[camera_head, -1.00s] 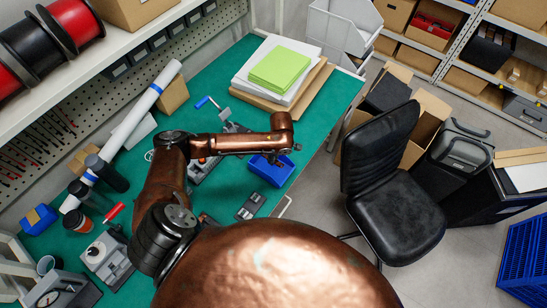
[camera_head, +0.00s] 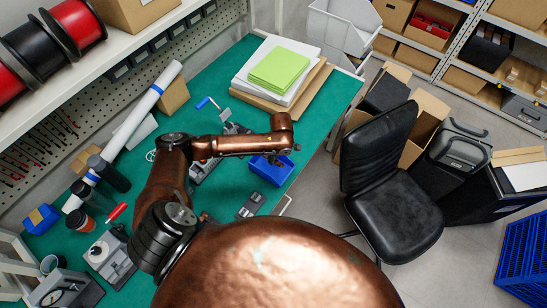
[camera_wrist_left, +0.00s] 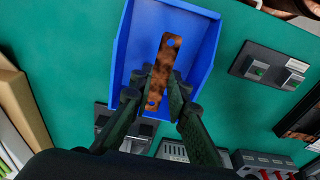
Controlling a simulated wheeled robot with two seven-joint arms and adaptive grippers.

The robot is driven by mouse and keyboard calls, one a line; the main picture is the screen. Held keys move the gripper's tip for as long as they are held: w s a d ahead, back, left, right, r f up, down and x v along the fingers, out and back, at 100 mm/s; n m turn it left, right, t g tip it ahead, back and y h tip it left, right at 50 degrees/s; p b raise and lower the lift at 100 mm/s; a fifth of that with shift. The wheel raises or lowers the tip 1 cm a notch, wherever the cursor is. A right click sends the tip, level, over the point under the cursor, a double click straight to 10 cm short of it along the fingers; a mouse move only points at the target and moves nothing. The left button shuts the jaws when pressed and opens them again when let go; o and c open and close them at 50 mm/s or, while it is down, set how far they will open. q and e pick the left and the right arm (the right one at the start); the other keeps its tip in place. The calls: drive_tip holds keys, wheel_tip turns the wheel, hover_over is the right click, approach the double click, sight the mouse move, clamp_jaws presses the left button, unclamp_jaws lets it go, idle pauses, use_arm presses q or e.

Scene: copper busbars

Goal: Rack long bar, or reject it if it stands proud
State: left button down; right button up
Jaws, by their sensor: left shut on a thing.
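A brown, blotchy copper bar (camera_wrist_left: 163,72) with a hole near each end shows in the left wrist view. My left gripper (camera_wrist_left: 161,88) is shut on it, one dark finger on each side. The bar is over the open blue bin (camera_wrist_left: 122,58); I cannot tell whether it touches the bin floor. In the head view the blue bin (camera_head: 262,173) stands near the bench's right edge, with my left gripper (camera_head: 280,159) small and dark above it. The bar cannot be made out there. My right gripper is not in view.
A grey fixture (camera_head: 205,170) lies partly hidden under my left forearm. A dark grey block with two small fittings (camera_head: 250,205) is near the front edge. Green paper (camera_head: 280,68) on a stack is behind.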

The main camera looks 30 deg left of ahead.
use_arm(q)
drive_tip(key=shift+f+p, duration=0.3)
drive_tip(key=shift+f, duration=0.25)
drive_tip(key=shift+f, duration=0.1)
idle(0.5)
drive_tip(key=shift+f, duration=0.15)
drive_tip(key=shift+f, duration=0.35)
drive_tip(key=shift+f, duration=0.1)
idle(0.3)
drive_tip(key=shift+f, duration=0.2)
drive_tip(key=shift+f+p, duration=0.3)
drive_tip(key=shift+f, duration=0.3)
